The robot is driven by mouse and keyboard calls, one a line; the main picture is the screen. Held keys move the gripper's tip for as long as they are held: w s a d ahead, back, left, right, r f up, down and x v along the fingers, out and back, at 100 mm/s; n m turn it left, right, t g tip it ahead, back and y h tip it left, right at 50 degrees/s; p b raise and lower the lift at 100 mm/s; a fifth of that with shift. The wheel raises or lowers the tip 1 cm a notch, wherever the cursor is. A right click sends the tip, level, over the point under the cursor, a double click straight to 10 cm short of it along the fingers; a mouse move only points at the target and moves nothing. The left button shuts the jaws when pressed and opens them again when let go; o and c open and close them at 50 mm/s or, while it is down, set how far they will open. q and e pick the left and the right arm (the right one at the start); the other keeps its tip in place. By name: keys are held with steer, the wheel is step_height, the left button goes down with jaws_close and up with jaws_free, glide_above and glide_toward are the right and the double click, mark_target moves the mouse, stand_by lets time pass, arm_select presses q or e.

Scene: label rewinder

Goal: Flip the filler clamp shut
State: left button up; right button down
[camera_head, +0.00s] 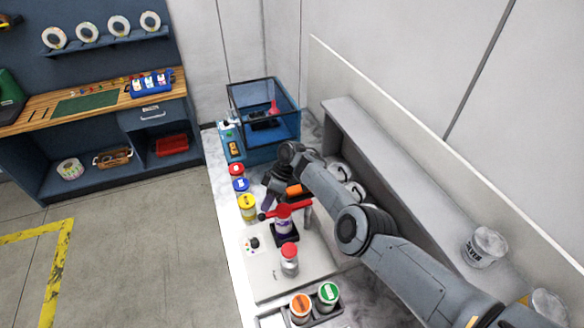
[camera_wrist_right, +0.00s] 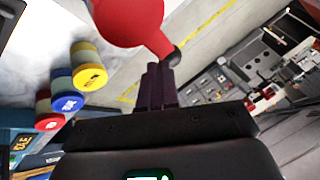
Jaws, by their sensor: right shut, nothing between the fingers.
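The red clamp piece (camera_head: 284,209) sits across the top of a purple-labelled bottle (camera_head: 283,226) on the pale filler base (camera_head: 268,283). My right gripper (camera_head: 268,203) hangs just behind and left of the red piece, its fingers shut and empty. In the right wrist view the shut fingers (camera_wrist_right: 157,86) point up at a large red part (camera_wrist_right: 128,18) with a dark rounded end, close to the fingertips. I cannot tell whether they touch. My left gripper is not in view.
Yellow (camera_head: 247,207), blue (camera_head: 240,185) and red (camera_head: 236,170) jars line the counter's left edge. A red-capped bottle (camera_head: 289,262) stands on the base, with orange (camera_head: 300,308) and green (camera_head: 328,296) lidded jars in front. A blue clear-walled box (camera_head: 272,147) stands behind.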

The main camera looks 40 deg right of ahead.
steer(key=shift+s+f, duration=0.1)
stand_by(0.5)
steer(key=w+d+f+b+v, duration=0.1)
steer(key=b+v, duration=0.3)
steer(key=v, duration=0.8)
steer(key=shift+w+d+r, duration=0.2)
steer(key=shift+w+d, duration=0.2)
steer(key=shift+w, duration=0.25)
